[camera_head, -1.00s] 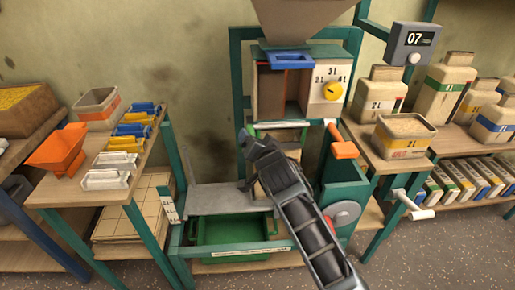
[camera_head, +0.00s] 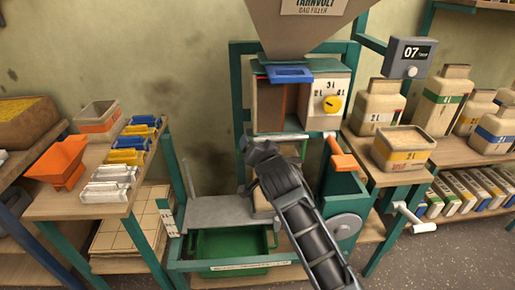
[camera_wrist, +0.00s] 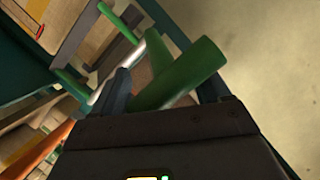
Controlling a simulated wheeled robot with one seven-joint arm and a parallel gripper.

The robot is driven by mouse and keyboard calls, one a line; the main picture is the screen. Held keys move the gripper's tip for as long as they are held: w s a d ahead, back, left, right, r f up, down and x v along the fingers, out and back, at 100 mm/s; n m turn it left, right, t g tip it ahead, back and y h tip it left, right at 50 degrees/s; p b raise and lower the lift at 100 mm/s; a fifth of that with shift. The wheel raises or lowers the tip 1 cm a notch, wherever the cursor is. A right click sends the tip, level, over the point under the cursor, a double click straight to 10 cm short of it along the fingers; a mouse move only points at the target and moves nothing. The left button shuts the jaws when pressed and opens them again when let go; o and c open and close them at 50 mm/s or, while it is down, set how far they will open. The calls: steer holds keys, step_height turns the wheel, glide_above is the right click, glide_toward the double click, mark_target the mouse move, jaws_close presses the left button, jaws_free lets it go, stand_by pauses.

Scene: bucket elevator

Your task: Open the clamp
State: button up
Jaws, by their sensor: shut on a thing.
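The clamp shows in the wrist view as a pale metal bar (camera_wrist: 158,52) with green parts. Its thick green handle (camera_wrist: 190,72) lies between the fingers of my gripper (camera_wrist: 165,90), which is shut on it. A thinner green piece (camera_wrist: 118,22) sits farther along, at the upper left. In the head view my gripper (camera_head: 252,150) is at the front left of the bag filler, just below its box (camera_head: 268,110). My arm and gripper hide most of the clamp there; only a pale bar (camera_head: 305,135) shows beside them.
An orange-handled lever (camera_head: 343,161) is close at the right of my gripper. A grey shelf (camera_head: 220,212) and green tray (camera_head: 232,245) lie below. Side tables with an orange funnel (camera_head: 58,162) and an open grain container (camera_head: 403,148) flank the machine.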

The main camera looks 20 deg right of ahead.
steer(key=shift+w+a+r, duration=0.1)
steer(key=shift+a+r, duration=0.1)
steer(key=shift+a, duration=0.5)
steer(key=o, duration=1.5)
steer(key=shift+f, duration=0.2)
steer(key=shift+d+b+v, duration=0.2)
steer(key=shift+b+v, duration=0.25)
steer(key=shift+v, duration=3.45)
